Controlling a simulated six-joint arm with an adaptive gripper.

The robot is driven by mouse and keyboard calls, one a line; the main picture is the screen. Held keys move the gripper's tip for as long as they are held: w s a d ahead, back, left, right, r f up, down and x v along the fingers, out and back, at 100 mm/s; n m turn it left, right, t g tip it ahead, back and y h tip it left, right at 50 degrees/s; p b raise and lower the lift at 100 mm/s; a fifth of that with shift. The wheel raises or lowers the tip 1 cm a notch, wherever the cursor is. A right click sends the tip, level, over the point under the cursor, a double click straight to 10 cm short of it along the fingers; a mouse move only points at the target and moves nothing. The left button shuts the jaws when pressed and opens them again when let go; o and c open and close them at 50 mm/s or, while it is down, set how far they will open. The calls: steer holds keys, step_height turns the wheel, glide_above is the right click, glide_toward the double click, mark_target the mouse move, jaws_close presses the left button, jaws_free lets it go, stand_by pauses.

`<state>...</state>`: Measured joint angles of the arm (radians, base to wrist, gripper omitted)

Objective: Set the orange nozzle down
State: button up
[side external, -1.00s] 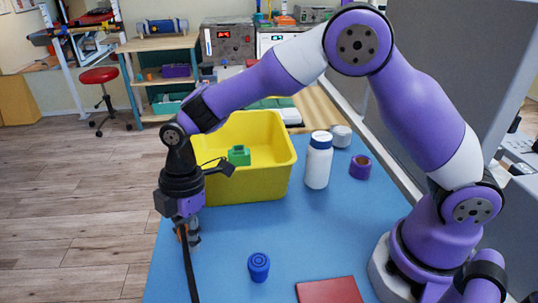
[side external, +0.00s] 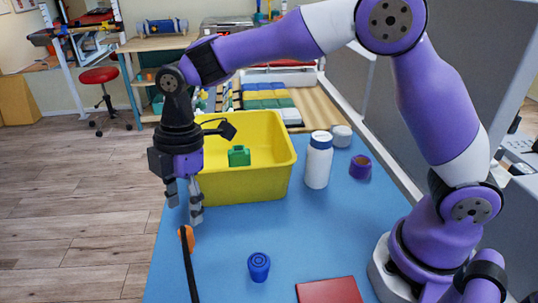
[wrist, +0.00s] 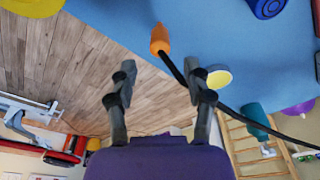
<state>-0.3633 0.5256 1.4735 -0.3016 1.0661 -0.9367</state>
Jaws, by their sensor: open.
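The orange nozzle (side external: 187,238) rests on the left edge area of the blue table top (side external: 225,262), with a black hose running from it towards the bottom of the side view. My gripper (side external: 185,210) is open and empty, pointing down a little above the nozzle. In the wrist view the nozzle (wrist: 159,40) lies beyond my spread fingertips (wrist: 158,72), apart from both. The hose (wrist: 230,112) passes behind one finger there.
A yellow bin (side external: 250,185) holding a green block (side external: 239,156) stands behind my gripper. A white bottle (side external: 318,162), a purple ring (side external: 360,167), a blue knob-like piece (side external: 258,267) and a red flat item (side external: 330,291) are on the table. The front middle is mostly clear.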

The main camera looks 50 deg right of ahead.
steer(key=s+d+r+m+t, duration=0.2)
steer(key=s+d+r+m, duration=0.1)
steer(key=d+r+m, duration=0.5)
steer(key=s+d+m+t+h, duration=0.1)
steer(key=s+d+m+t, duration=0.2)
steer(key=s+d+m, duration=0.6)
steer(key=shift+s+d+m+t+h, duration=0.3)
steer(key=shift+s+d+m+h, duration=0.15)
steer(key=shift+s, duration=0.55)
